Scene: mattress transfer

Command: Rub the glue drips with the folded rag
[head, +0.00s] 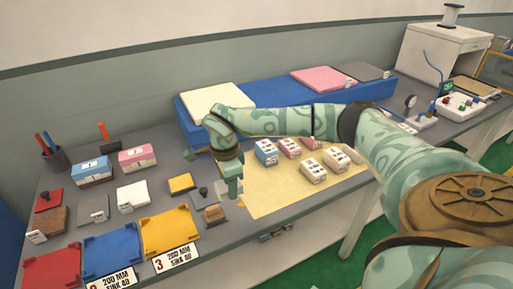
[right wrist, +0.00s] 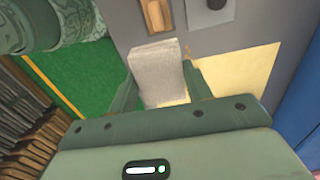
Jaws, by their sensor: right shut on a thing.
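My right gripper (head: 232,191) is over the front part of the grey table, at the left edge of a pale yellow sheet (head: 285,196). In the right wrist view its two fingers stand on either side of a folded light grey rag (right wrist: 158,68), and it is shut on it. In the head view the rag is mostly hidden behind the gripper. The yellow sheet also shows in the right wrist view (right wrist: 245,75). My left gripper is not in view.
A wooden-backed brush or block (head: 214,213) and a dark knob (head: 203,192) are left of the gripper. Red, blue (head: 112,250) and yellow (head: 170,229) trays line the front left. Several small boxes (head: 313,171) stand on the sheet. A long blue block (head: 330,103) lies behind.

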